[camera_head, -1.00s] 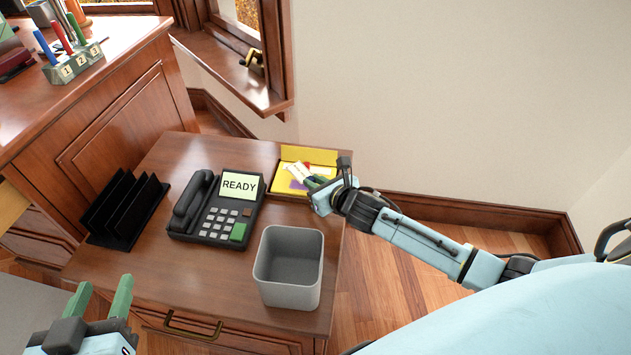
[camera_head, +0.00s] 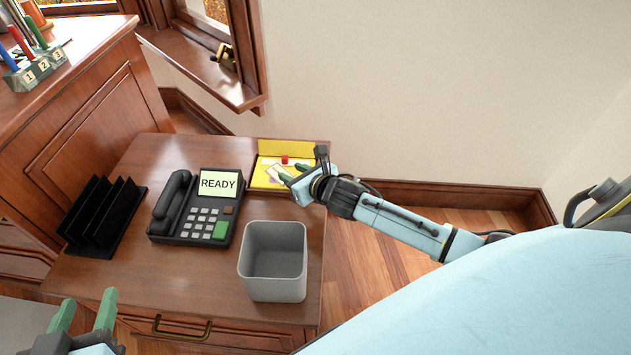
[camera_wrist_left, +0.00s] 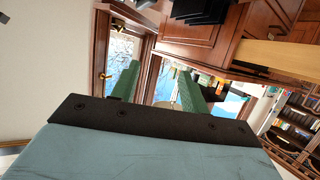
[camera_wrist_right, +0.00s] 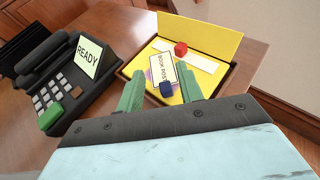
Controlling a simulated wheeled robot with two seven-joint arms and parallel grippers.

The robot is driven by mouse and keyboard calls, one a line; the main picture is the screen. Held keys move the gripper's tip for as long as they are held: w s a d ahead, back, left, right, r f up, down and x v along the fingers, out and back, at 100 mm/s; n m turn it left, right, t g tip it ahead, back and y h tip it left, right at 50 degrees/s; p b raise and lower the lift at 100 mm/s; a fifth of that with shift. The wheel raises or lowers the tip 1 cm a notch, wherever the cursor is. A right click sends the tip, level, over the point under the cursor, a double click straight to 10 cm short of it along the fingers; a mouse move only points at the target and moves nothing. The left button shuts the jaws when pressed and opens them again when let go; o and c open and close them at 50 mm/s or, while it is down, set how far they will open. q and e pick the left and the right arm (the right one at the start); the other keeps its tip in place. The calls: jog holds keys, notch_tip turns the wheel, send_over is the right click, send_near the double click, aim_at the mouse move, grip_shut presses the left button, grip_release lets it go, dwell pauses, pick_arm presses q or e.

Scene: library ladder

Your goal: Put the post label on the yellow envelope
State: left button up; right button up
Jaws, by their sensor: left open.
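The yellow envelope (camera_head: 262,182) lies in a shallow wooden tray at the table's far right corner, its flap (camera_wrist_right: 205,33) standing up behind. A white label reading BOOK POST (camera_wrist_right: 161,68) appears to lie on the envelope, with a blue cube (camera_wrist_right: 166,85) at its near end. A purple patch shows partly beside the label. My right gripper (camera_wrist_right: 161,90) is open above the envelope; its green fingers are either side of the blue cube, with gaps. My left gripper (camera_head: 84,312) is open and empty at the head view's lower left.
A red cube (camera_wrist_right: 181,49) sits on a white strip on the envelope. A phone (camera_head: 197,212) with a READY screen, a grey bin (camera_head: 273,262) and a black rack (camera_head: 102,215) stand on the table. The tabletop between phone and tray is clear.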

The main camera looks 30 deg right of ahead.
jog(key=shift+p+v, duration=2.25)
jog(key=shift+v, duration=3.8)
pick_arm(q)
jog(key=s+a+f+g+y, duration=0.3)
jog(key=s+a+f+g, duration=0.3)
jog(key=s+f+g, duration=0.4)
jog(key=shift+s+a+f+n+g, duration=0.2)
jog(key=shift+s+f+n+g, duration=0.1)
jog(key=shift+s+f, duration=0.65)
pick_arm(e)
jog(key=s+a+m+g+h, duration=0.1)
jog(key=s+m+g, duration=0.4)
jog(key=m, duration=1.2)
jog(key=s+a+f+m+g, duration=0.1)
jog(key=s+a+m+g, duration=0.3)
jog(key=s+m, duration=1)
jog(key=shift+s+a+f+m+g+h, duration=0.15)
jog(key=shift+s+f+m+g+h, duration=0.2)
jog(key=shift+m, duration=1.95)
jog(key=shift+w, duration=0.15)
